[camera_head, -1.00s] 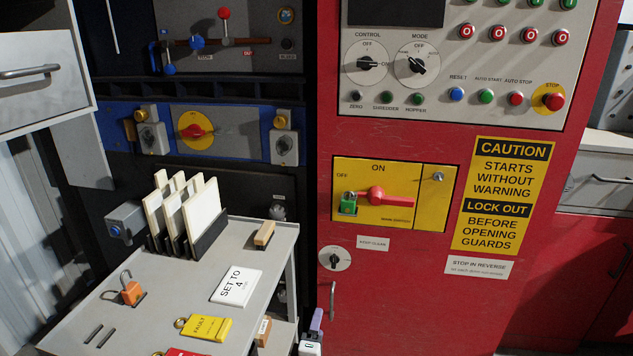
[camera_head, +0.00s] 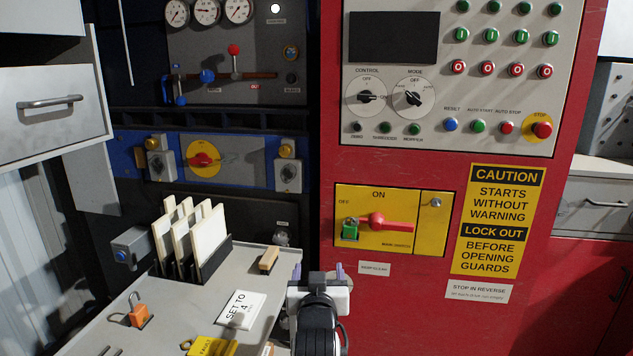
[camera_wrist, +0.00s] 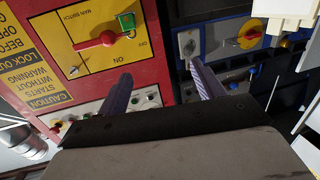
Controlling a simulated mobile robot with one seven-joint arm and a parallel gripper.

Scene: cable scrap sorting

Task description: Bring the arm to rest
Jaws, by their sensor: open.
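My gripper (camera_head: 318,270) is at the bottom middle of the head view, in front of the red cabinet (camera_head: 400,315) and beside the right edge of the grey table (camera_head: 170,318). Its two purple fingers stand apart with nothing between them, and it also shows in the wrist view (camera_wrist: 160,85). A green padlock (camera_head: 350,229) sits at the handle's left end. The wrist view shows the same panel upside down.
The table holds a rack of white cards (camera_head: 190,238), an orange padlock (camera_head: 138,313), a wooden block (camera_head: 268,259), a "SET TO 4" card (camera_head: 237,310) and a yellow tag (camera_head: 210,346). A dark machine with a blue panel (camera_head: 235,150) stands behind. White drawers (camera_head: 40,110) are at left.

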